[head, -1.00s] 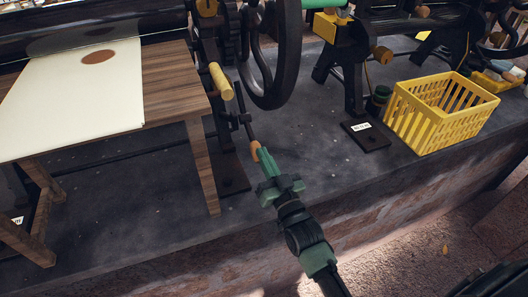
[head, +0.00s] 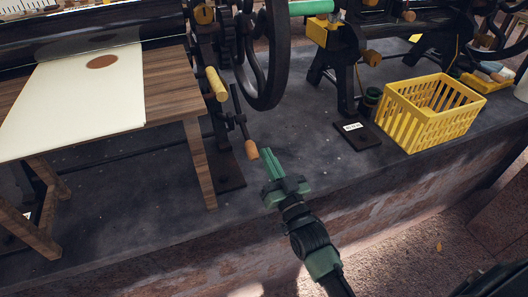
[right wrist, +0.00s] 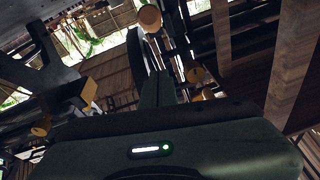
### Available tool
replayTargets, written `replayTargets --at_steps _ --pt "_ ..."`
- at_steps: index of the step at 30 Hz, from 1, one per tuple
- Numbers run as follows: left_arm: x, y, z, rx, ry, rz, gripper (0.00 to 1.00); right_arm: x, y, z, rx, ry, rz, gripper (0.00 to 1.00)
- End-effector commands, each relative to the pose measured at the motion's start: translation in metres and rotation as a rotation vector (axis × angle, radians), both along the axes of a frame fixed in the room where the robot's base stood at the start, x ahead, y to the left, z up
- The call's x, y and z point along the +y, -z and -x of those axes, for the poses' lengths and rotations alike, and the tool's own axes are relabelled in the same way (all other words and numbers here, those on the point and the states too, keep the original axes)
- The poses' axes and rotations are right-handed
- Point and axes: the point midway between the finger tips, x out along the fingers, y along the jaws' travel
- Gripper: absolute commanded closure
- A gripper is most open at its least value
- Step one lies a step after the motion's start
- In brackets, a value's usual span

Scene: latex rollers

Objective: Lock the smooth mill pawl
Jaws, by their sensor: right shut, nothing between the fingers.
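A thin dark lever (head: 241,118) with an orange wooden knob (head: 251,150) hangs from the near mill's frame in the head view, leaning down to the right. I take it as the pawl lever; its catch cannot be made out. My right gripper (head: 268,157) is shut and empty, its tips just right of the knob, with a small gap seen from here. In the right wrist view the shut fingers (right wrist: 158,86) point up toward the round knob (right wrist: 149,18). My left gripper is not in view.
A pale yellow crank handle (head: 217,84) and a dark flywheel (head: 262,60) are above the lever. A wooden table (head: 168,90) with a cream sheet stands left. A yellow basket (head: 428,112) and a dark labelled plate (head: 357,136) are right. Floor between them is clear.

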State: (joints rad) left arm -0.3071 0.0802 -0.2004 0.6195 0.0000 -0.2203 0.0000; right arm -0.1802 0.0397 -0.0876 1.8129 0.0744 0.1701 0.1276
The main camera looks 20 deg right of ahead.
Motion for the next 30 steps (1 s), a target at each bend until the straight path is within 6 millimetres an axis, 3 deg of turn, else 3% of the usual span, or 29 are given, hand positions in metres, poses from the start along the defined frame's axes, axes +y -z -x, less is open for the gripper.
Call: replayTargets --at_steps 5,12,30 --pt "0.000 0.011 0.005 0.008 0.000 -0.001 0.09 -0.004 0.010 0.038 -0.002 0.001 0.001 1.00" --pt "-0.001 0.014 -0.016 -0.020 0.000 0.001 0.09 -0.006 0.013 0.068 -0.005 0.000 0.002 1.00" --pt "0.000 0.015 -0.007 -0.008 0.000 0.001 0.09 -0.007 0.013 0.073 -0.007 0.001 0.000 1.00"
